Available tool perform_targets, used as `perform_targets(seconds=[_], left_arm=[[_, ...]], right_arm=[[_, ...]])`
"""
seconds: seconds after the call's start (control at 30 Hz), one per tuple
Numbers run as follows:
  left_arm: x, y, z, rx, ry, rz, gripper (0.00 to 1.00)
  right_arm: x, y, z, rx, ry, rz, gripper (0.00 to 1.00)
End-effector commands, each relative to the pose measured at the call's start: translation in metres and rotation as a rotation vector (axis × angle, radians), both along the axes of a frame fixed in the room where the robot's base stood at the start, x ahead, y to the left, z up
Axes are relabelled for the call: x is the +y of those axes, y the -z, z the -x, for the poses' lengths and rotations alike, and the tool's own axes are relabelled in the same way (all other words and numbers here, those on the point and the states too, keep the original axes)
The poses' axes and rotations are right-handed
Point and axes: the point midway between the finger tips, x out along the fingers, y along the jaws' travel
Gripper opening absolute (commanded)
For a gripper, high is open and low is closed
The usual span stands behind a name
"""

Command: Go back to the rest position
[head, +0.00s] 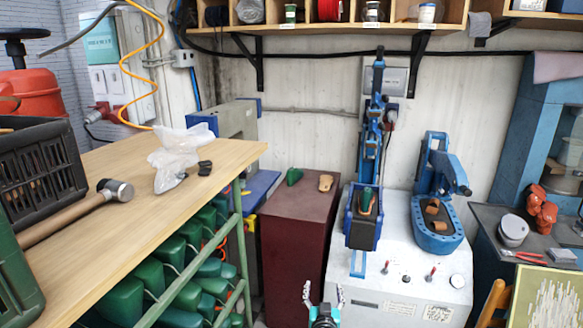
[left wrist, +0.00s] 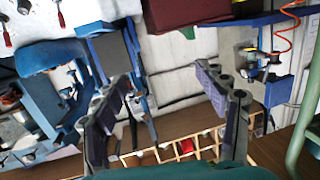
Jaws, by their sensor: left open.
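My left gripper (head: 323,290) is at the bottom centre of the head view, in front of the white machine cabinet (head: 400,290). Its two fingers are spread apart, with nothing between them. In the left wrist view the fingers (left wrist: 165,82) are also wide apart and empty, with the room appearing upside down behind them. My right gripper is in neither view. A green last (head: 366,199) is in the blue press (head: 362,228) on the white cabinet. Another green last (head: 294,176) and a tan sole-shaped piece (head: 325,182) lie on the dark red cabinet (head: 298,218).
A wooden bench (head: 105,225) at left carries a hammer (head: 118,190), a plastic bag (head: 173,155) and a black crate (head: 38,165). Green lasts fill the rack below. A second blue machine (head: 436,228) stands right of the press. A shelf (head: 345,28) runs along the wall.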

Motion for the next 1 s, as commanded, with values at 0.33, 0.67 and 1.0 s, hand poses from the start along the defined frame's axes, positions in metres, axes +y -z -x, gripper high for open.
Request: perform_targets(seconds=[0.33,0.67,1.0], left_arm=[[0.147,-0.081,0.040,0.230,-0.202,-0.054,0.72],[0.255,-0.103,0.161,0.522,-0.268,-0.075,0.72],[0.286,-0.076,0.307,0.771,-0.174,-0.037,0.72]], right_arm=[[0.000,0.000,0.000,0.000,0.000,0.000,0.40],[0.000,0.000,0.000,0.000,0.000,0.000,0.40],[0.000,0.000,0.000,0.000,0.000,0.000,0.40]])
